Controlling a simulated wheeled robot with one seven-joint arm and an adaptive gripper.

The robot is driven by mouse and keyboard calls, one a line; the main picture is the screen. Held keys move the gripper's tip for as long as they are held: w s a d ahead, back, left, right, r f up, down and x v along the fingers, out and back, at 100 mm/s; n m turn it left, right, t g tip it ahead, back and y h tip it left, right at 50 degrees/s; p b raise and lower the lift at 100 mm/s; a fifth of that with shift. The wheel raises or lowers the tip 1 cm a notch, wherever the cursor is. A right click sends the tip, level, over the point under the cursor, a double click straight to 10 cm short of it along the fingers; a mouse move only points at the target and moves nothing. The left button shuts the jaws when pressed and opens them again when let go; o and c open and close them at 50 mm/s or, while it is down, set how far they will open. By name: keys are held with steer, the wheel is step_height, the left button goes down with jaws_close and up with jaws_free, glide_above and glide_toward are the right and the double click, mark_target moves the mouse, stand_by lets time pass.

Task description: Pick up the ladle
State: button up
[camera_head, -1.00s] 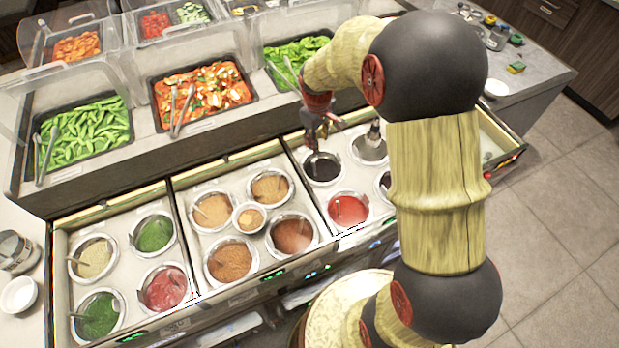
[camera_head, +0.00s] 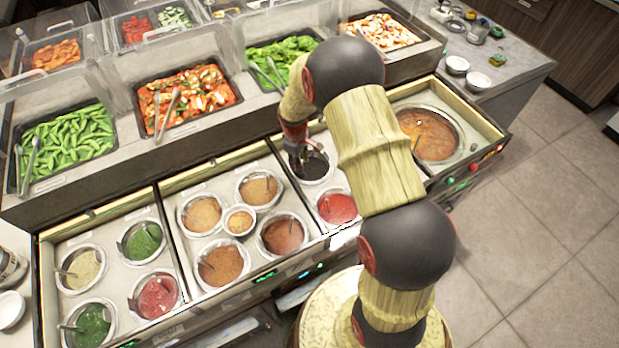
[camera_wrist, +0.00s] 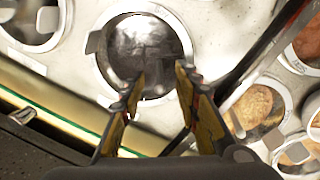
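My gripper (camera_head: 297,158) hangs at the left edge of the dark sauce well (camera_head: 315,168) in the right-middle tray section.
A red sauce well (camera_head: 337,208) sits in front of the dark one. A divider (camera_wrist: 268,45) separates it from the brown powder wells (camera_head: 222,264). A large soup pot (camera_head: 428,133) stands at the right. Food trays with tongs (camera_head: 168,112) line the raised back counter.

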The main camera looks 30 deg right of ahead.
steer(key=shift+f, duration=0.55)
steer(key=shift+c, duration=0.8)
jaws_close()
